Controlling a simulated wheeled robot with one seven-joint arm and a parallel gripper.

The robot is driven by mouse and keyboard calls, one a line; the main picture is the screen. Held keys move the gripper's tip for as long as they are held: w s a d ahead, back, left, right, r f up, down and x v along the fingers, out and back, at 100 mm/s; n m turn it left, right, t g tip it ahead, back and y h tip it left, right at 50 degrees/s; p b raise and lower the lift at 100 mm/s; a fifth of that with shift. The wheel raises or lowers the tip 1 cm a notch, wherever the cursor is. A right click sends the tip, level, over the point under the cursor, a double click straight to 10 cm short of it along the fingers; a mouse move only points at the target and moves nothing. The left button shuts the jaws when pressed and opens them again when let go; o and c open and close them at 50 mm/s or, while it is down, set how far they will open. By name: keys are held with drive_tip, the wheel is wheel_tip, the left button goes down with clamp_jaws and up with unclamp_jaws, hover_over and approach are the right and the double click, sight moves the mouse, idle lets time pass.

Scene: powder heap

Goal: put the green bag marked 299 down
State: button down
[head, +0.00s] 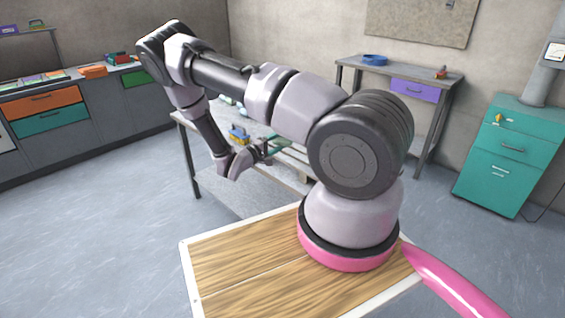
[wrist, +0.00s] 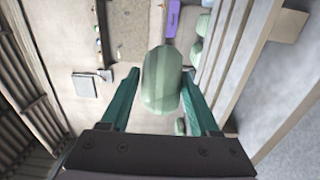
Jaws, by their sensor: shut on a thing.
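A pale green bag (wrist: 162,85) is between the teal fingers of my gripper (wrist: 161,74) in the wrist view. The gripper is shut on it. No number can be read on the bag. In the head view my gripper (head: 279,146) is over the near side of a grey workbench (head: 250,195), its fingers pointing right. The bag cannot be made out clearly there. Other pale green lumps, one of them right of the held bag (wrist: 196,52), show in the wrist view; their marks cannot be read.
My arm hides part of the bench. A second table (head: 420,72) with a purple drawer stands at the back wall. A teal cabinet (head: 508,155) is at the right. Counters line the left wall.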

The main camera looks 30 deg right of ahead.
drive_tip(key=f, duration=0.9)
drive_tip(key=shift+d+f, duration=0.2)
drive_tip(key=shift+f, duration=0.1)
drive_tip(key=shift+f, duration=0.15)
drive_tip(key=shift+c, duration=0.6)
unclamp_jaws()
